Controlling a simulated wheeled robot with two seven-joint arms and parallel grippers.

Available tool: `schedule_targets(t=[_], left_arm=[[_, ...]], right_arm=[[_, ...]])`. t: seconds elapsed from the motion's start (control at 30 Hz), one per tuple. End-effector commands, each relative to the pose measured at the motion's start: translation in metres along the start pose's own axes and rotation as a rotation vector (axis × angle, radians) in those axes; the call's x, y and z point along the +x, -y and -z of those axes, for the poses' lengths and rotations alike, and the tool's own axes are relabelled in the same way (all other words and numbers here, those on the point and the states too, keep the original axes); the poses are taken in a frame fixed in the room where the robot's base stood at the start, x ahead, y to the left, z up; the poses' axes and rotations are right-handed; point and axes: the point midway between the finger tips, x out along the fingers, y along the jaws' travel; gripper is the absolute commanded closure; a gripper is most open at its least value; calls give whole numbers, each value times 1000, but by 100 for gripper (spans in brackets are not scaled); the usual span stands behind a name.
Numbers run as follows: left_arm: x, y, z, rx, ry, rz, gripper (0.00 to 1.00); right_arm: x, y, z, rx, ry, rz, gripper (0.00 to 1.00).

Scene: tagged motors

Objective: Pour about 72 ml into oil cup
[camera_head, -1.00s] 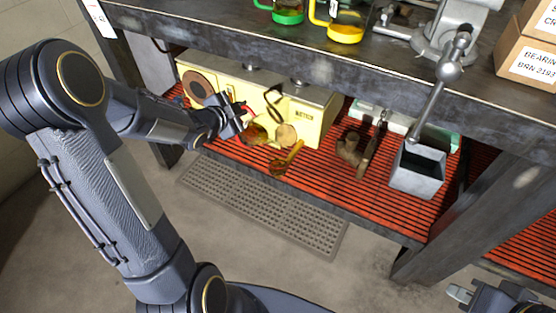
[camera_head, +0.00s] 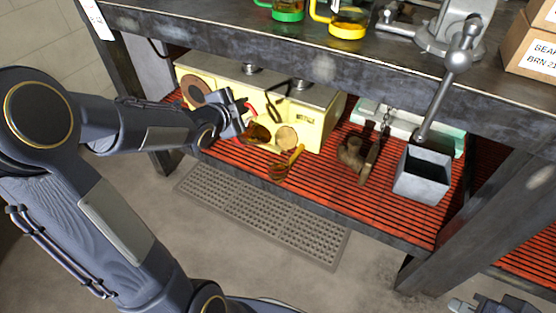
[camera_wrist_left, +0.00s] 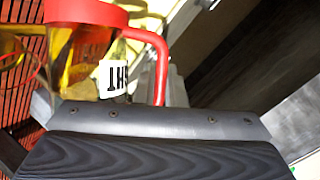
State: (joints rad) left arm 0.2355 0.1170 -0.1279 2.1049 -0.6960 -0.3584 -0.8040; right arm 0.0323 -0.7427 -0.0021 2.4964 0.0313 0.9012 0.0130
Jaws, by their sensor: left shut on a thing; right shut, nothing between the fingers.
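My left gripper (camera_head: 238,118) is shut on a clear jug (camera_head: 258,132) with a red rim and red handle and amber oil inside. In the left wrist view the jug (camera_wrist_left: 88,55) shows a white label with black letters, partly cut off. I cannot tell how far it is tilted. An amber cup-like vessel with a yellow handle (camera_head: 280,172), perhaps the oil cup, stands on the red slatted shelf, right of and nearer than the jug. Another amber glass shape (camera_wrist_left: 14,65) shows at the wrist view's left edge. My right gripper (camera_head: 468,305) is shut and empty at the lower right, partly cut off.
A cream machine box (camera_head: 310,115) stands behind the jug. A brown metal part (camera_head: 352,155) and a grey open bin (camera_head: 423,175) stand to the right on the shelf. The bench top (camera_head: 270,47) overhangs, bearing green (camera_head: 287,12) and yellow (camera_head: 347,25) jugs and a vise (camera_head: 450,35).

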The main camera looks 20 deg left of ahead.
Motion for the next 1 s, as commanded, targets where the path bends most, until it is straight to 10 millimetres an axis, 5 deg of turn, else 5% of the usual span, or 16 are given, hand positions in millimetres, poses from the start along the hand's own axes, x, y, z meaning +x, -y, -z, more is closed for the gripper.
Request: schedule_targets(t=[1.0], left_arm=[[-3,-3,9,93,16,39,100]], right_arm=[[19,-9,-10,0,0,0,100]])
